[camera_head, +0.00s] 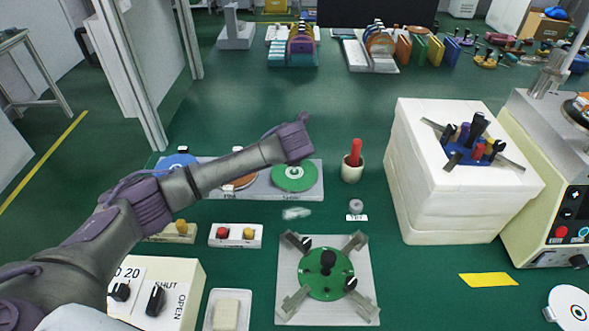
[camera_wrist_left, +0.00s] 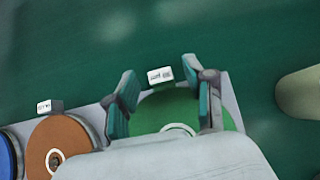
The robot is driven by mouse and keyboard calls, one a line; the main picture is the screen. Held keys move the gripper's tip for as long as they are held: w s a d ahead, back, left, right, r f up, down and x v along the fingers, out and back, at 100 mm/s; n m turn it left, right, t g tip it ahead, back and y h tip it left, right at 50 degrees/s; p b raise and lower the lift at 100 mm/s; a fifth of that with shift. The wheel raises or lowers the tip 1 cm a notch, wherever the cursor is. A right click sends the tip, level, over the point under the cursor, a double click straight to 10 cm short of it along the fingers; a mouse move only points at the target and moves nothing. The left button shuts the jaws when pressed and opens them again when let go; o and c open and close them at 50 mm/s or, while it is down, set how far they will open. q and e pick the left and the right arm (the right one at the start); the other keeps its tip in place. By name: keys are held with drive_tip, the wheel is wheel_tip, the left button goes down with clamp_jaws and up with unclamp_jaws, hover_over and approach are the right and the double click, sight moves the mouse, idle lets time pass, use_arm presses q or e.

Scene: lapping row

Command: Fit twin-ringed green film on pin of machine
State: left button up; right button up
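A green film disc (camera_head: 294,177) with pale rings at its middle lies on the grey rack at centre left. It also shows in the left wrist view (camera_wrist_left: 178,108), partly hidden by my gripper body. My left gripper (camera_wrist_left: 163,95) is open, its two fingers apart over the green disc with nothing held between them. In the head view the left gripper (camera_head: 292,140) hangs just behind the disc. A cream machine (camera_head: 548,215) with a red button stands at the right edge; the disc on its top is cut off, and I cannot make out its pin. My right gripper is out of view.
The grey rack (camera_head: 266,190) also holds a brown disc (camera_wrist_left: 60,145) and a blue disc (camera_head: 177,161). A red-handled tool stands in a cup (camera_head: 353,170) nearby. A white block (camera_head: 440,215) with tools stands before the machine. A clamp plate (camera_head: 287,263) lies in front.

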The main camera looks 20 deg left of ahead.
use_arm(q)
clamp_jaws()
